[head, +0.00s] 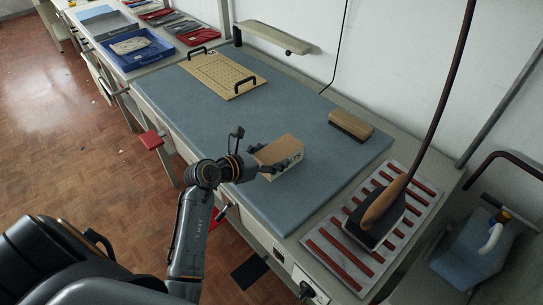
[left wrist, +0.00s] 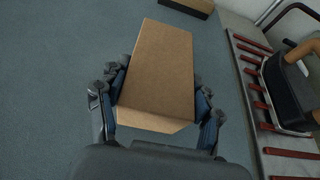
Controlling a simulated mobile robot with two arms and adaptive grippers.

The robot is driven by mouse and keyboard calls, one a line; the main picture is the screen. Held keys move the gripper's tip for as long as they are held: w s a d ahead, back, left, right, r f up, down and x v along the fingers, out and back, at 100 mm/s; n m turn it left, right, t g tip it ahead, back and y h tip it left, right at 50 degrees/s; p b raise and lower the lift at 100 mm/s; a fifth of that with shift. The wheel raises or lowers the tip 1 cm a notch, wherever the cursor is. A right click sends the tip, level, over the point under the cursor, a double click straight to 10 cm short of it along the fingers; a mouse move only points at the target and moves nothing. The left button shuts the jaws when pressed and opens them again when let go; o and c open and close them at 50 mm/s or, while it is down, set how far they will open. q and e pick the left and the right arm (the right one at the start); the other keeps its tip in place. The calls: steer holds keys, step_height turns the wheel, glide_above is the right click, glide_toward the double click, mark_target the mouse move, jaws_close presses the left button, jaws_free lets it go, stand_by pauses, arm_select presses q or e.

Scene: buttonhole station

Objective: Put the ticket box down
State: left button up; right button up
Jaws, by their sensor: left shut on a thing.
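The ticket box (head: 281,149) is a brown cardboard box with dark lettering on its side, over the blue-grey work surface near the middle of the head view. My left gripper (head: 272,162) is shut on it. In the left wrist view the box (left wrist: 160,70) sits between the two fingers of my left gripper (left wrist: 158,105), which press its long sides near the close end. I cannot tell whether the underside of the box touches the surface. My right gripper is not in view.
A brush (head: 351,125) lies right of the box. An iron (head: 381,212) stands on a red-striped rest (head: 335,250) at the right. A tan board with black handles (head: 222,75) lies farther back. The blue-grey surface (head: 290,205) around the box is clear.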

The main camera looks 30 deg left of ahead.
arm_select(q)
steer(key=shift+f, duration=0.25)
steer(key=shift+f, duration=0.2)
steer(key=o, duration=1.2)
steer(key=shift+o, duration=0.2)
steer(key=shift+r, duration=0.15)
